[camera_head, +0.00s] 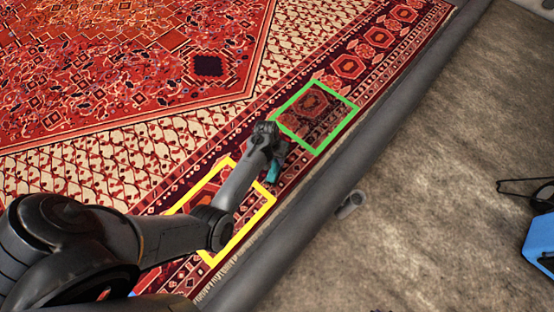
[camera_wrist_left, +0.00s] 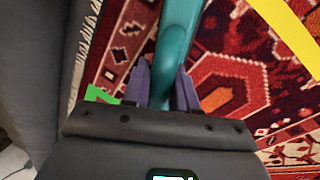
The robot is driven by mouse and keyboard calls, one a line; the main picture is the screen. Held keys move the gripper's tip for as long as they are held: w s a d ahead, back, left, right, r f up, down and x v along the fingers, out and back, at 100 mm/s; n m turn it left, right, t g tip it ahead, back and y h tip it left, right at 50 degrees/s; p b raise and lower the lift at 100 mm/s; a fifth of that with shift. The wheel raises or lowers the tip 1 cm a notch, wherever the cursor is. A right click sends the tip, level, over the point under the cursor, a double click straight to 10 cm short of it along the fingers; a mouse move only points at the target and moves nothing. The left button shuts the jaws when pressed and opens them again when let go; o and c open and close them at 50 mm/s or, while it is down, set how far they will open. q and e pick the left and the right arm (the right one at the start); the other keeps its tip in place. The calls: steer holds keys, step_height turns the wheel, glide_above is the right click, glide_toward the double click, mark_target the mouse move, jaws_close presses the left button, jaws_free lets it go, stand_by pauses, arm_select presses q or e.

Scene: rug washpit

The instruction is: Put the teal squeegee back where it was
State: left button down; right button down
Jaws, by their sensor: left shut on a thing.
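My left gripper (camera_head: 275,160) is shut on the teal squeegee (camera_head: 273,173), above the rug's border between the yellow outline and the green outline. In the left wrist view the squeegee's teal handle (camera_wrist_left: 177,35) runs up between the purple fingers of the gripper (camera_wrist_left: 164,76); its far end is out of frame. The yellow outline (camera_head: 252,221) lies partly under my left arm in the head view. The green outline (camera_head: 333,136) lies farther up the border and looks empty. My right gripper is in neither view.
The patterned red rug (camera_head: 120,75) fills the left side. A thick dark grey rounded edge (camera_head: 385,135) runs diagonally beside it, with a short grey stub (camera_head: 350,204) next to it. Brown floor (camera_head: 430,200) lies beyond. A blue object (camera_head: 541,243) stands at the right edge.

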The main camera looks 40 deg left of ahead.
arm_select(q)
steer(key=shift+w+f, duration=0.1)
steer(key=c, duration=0.9)
jaws_free()
step_height(320, 180, up, 11)
steer(key=a+p, duration=0.2)
steer(key=p, duration=0.4)
steer(key=s+r+m+t+y, duration=0.1)
steer(key=s+r+m+y, duration=0.1)
steer(key=s+r, duration=0.45)
steer(key=s+d+r+m, duration=0.1)
steer(key=s+d+r, duration=0.2)
steer(key=s, duration=0.2)
steer(key=s+d+r+m+t, duration=0.1)
steer(key=s+d+r+m, duration=0.1)
steer(key=s+d+r, duration=0.1)
steer(key=s+d+r+m, duration=0.1)
steer(key=s+d+r, duration=0.3)
steer(key=s, duration=0.4)
steer(key=shift+d+t+p, duration=0.35)
steer(key=shift+d+t, duration=0.05)
steer(key=shift+d, duration=0.35)
